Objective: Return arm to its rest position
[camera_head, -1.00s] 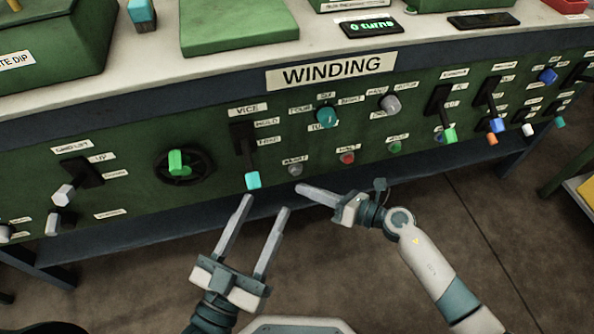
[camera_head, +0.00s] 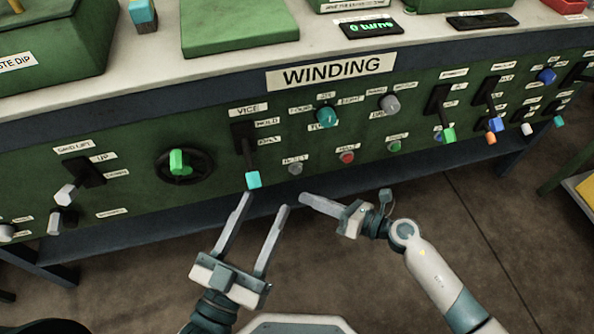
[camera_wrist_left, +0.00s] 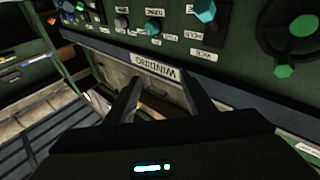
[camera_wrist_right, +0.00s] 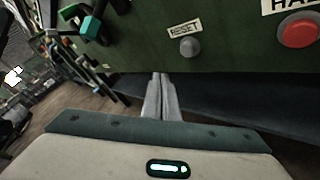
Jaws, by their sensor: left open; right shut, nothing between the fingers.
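My left gripper (camera_head: 262,203) is open and empty in the head view, below the vice lever with the cyan tip (camera_head: 253,180). Its two fingers are spread and apart from the panel. It also shows in the left wrist view (camera_wrist_left: 163,90). My right gripper (camera_head: 304,198) is shut and empty, below the grey reset button (camera_head: 295,169) in the head view. In the right wrist view its fingers (camera_wrist_right: 160,80) are together, below the reset button (camera_wrist_right: 189,47).
The green winding panel (camera_head: 220,150) carries several levers, knobs and buttons, including a red button (camera_head: 347,157) and a green-handled wheel (camera_head: 178,162). A counter display (camera_head: 370,27) reads "0 turns". Open floor (camera_head: 440,200) lies in front of the panel at the right.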

